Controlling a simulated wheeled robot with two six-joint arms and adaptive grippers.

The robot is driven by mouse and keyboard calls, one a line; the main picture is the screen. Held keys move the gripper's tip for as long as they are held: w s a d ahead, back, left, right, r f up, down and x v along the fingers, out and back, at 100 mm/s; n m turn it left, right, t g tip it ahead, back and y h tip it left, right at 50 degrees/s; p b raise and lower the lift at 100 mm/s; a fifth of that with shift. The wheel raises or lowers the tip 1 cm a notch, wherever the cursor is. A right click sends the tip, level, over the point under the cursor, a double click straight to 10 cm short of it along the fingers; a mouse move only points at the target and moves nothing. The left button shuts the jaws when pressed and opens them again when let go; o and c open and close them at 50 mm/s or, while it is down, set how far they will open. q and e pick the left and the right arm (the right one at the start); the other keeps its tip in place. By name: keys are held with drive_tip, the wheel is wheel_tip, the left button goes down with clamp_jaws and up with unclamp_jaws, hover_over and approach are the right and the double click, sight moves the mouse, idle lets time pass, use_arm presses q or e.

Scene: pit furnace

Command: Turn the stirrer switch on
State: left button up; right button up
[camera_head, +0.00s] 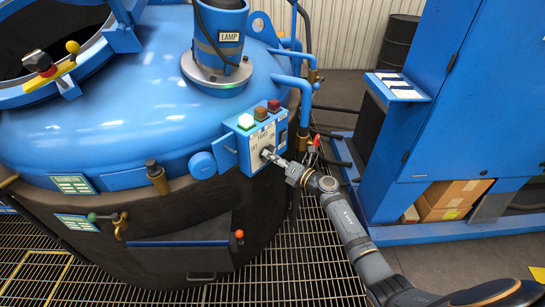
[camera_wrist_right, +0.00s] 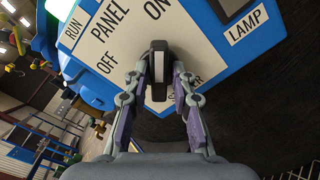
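The control panel (camera_head: 262,143) is a white-faced blue box on the side of the big blue vessel. My right gripper (camera_head: 269,155) is at the lower part of its face. The lower label is partly hidden by a finger. In the head view the gripper hides the knob. My left gripper is not in view.
Green, brown and red buttons (camera_head: 260,113) top the panel. Blue pipes (camera_head: 296,82) run close on the right. A blue cabinet (camera_head: 470,90) stands farther right. Grating (camera_head: 300,260) covers the floor below.

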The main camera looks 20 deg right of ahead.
drive_tip(key=shift+o, duration=0.8)
drive_tip(key=v, duration=1.2)
